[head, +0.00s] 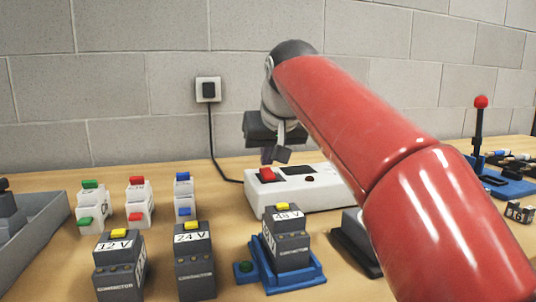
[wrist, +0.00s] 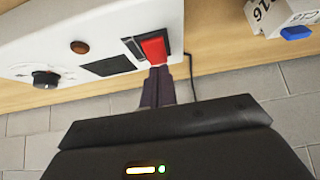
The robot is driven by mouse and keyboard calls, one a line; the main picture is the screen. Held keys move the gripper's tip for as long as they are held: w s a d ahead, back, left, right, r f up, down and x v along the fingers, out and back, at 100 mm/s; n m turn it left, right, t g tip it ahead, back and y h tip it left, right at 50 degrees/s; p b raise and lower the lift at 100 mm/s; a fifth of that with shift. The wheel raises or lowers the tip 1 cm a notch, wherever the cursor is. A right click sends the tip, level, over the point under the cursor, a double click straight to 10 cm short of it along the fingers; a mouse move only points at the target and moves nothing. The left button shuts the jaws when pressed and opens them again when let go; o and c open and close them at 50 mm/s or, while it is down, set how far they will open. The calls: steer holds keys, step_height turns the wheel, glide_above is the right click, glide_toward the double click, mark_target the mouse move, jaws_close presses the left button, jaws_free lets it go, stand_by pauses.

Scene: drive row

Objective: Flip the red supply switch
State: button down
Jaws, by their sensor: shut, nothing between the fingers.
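The red supply switch (head: 267,174) sits on the top left of a white supply box (head: 318,202) on the bench. In the wrist view the red switch (wrist: 154,49) lies in a dark frame on the white box (wrist: 105,20). My gripper (head: 268,156) is shut and empty, its fingertips just above and behind the switch in the head view. In the wrist view my gripper's fingertips (wrist: 160,72) are at the edge of the red switch. I cannot tell whether they touch it. My red arm hides the right end of the box in the head view.
A 48 V contactor (head: 286,238) sits in a blue socket in front of the box. Contactors of 12 V (head: 118,266) and 24 V (head: 194,262) and several small white modules (head: 138,203) stand left. A wall outlet (head: 208,89) feeds a black cable. A red-knobbed lever (head: 480,125) stands right.

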mark_target(269, 176)
steer(key=r+p, duration=0.2)
steer(key=r, duration=0.1)
steer(key=shift+s+d+r+p, duration=0.1)
steer(key=shift+s+r+p, duration=0.15)
steer(key=shift+p, duration=0.1)
steer(key=s+d+r, duration=0.2)
steer(key=s+r, duration=0.3)
steer(key=s, duration=0.3)
steer(key=shift+d, duration=0.15)
steer(key=shift+s, duration=0.1)
